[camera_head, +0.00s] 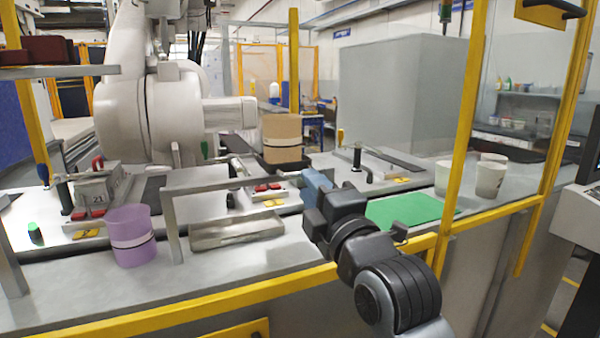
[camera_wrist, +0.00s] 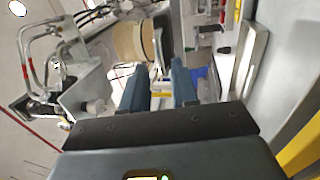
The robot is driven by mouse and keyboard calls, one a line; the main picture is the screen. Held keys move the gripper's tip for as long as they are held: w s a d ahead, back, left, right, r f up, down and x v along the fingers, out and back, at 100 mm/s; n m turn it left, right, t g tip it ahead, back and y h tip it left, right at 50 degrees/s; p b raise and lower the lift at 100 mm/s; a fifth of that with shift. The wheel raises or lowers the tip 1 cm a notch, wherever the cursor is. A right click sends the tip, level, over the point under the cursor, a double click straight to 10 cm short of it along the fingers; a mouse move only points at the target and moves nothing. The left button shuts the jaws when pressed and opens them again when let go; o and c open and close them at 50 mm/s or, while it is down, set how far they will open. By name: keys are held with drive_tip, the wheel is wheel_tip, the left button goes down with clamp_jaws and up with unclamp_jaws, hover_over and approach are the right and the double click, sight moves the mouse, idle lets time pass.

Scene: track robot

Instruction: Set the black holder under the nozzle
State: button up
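The black holder (camera_head: 288,164) is a low dark tray on the worktop in the head view, with a brown cylindrical container (camera_head: 282,135) standing in it. In the wrist view the black holder (camera_wrist: 164,46) shows beyond my fingertips, beside the brown container (camera_wrist: 130,41). My gripper (camera_head: 315,184) is to the right of the holder and nearer the camera in the head view. Its two blue fingers (camera_wrist: 159,70) are apart, with nothing held between them. A pale cylinder (camera_head: 229,112) sticks out from the large white machine; I cannot tell whether it is the nozzle.
A purple cup (camera_head: 131,236) stands at the front left, near a metal frame (camera_head: 215,188). A green mat (camera_head: 410,210) and white cups (camera_head: 490,178) lie to the right. Yellow rails (camera_head: 220,302) edge the worktop. A black upright handle (camera_head: 357,160) stands behind my gripper.

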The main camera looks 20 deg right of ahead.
sight(287, 164)
drive_tip(key=shift+w+r+p, duration=0.1)
drive_tip(key=shift+w+r, duration=0.1)
drive_tip(key=shift+w, duration=0.7)
drive_tip(key=shift+w+r+p, duration=0.15)
drive_tip(key=shift+w, duration=0.8)
drive_tip(key=shift+w+r+p, duration=0.1)
drive_tip(key=shift+w+r, duration=0.1)
drive_tip(key=shift+w, duration=0.7)
drive_tip(key=shift+c, duration=0.3)
clamp_jaws()
